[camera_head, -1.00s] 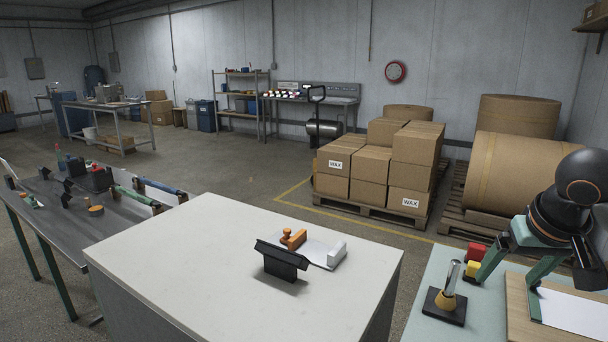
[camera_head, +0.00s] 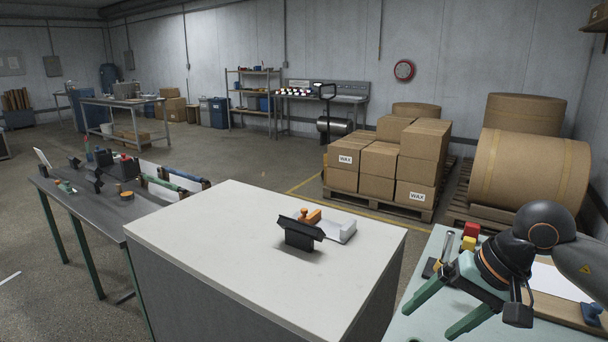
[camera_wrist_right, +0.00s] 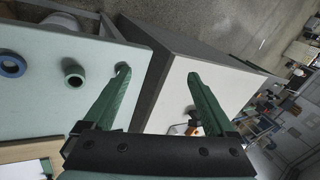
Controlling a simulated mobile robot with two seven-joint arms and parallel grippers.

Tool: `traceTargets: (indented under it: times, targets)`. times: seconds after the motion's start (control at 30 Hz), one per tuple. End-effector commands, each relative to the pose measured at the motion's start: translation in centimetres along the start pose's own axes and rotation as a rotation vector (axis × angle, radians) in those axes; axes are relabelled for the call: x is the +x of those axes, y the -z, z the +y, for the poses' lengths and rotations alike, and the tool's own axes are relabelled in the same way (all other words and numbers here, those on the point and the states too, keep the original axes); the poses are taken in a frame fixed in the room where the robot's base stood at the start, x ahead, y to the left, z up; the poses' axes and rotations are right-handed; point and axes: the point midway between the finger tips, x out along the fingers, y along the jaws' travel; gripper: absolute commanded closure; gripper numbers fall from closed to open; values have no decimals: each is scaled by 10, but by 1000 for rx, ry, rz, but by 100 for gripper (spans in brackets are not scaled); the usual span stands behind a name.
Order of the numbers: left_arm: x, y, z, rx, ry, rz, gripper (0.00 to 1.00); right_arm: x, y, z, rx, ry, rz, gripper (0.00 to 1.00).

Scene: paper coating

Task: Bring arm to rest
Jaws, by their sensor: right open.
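My right gripper (camera_head: 446,304) has dark joints and two green fingers. It is open and empty above the pale green table (camera_head: 418,327) at the lower right of the head view. In the right wrist view the two green fingers (camera_wrist_right: 160,85) are spread wide apart with nothing between them. Past the fingers lie the pale table and the white-topped cabinet. My left gripper does not show in either view.
The white-topped cabinet (camera_head: 230,232) stands left of my right arm, with a black holder (camera_head: 298,234) on it. A board with white paper (camera_head: 560,281) lies under my right arm. A metal table (camera_head: 80,207) with tools stands left. Wax boxes (camera_head: 378,170) stand behind.

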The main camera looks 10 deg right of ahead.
Motion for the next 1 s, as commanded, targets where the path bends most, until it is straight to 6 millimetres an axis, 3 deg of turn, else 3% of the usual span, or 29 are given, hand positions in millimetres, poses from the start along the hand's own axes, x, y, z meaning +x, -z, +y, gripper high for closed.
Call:
traceTargets:
  times: [0.03, 0.13, 0.23, 0.33, 0.4, 0.5, 0.57, 0.67, 0.7, 0.77, 0.87, 1.0]
  targets:
    - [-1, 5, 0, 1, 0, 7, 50, 20, -21, -20, 80, 91, -101, 10]
    - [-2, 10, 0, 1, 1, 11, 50, 47, -61, -62, 309, 278, -321, 10]
    - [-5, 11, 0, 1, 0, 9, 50, 58, -96, -102, 613, 443, -585, 10]
    - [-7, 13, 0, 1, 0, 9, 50, 58, -114, -134, 965, 564, -865, 10]
    - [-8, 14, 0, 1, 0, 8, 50, 56, -115, -148, 1235, 623, -1069, 10]
    - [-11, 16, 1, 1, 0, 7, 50, 59, -103, -154, 1646, 671, -1362, 10]
    - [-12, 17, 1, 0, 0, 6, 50, 66, -91, -149, 1906, 680, -1540, 10]
    - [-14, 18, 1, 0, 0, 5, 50, 91, -71, -123, 2351, 668, -1835, 10]
    - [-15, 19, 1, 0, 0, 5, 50, 105, -65, -107, -2343, -605, 1804, 10]
    - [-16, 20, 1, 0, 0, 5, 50, 131, -62, -78, -2123, -474, 1605, 10]
    - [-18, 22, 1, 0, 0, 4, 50, 179, -74, -21, -1740, -301, 1284, 10]
    - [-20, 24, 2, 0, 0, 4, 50, 235, -120, 51, -1281, -167, 927, 10]
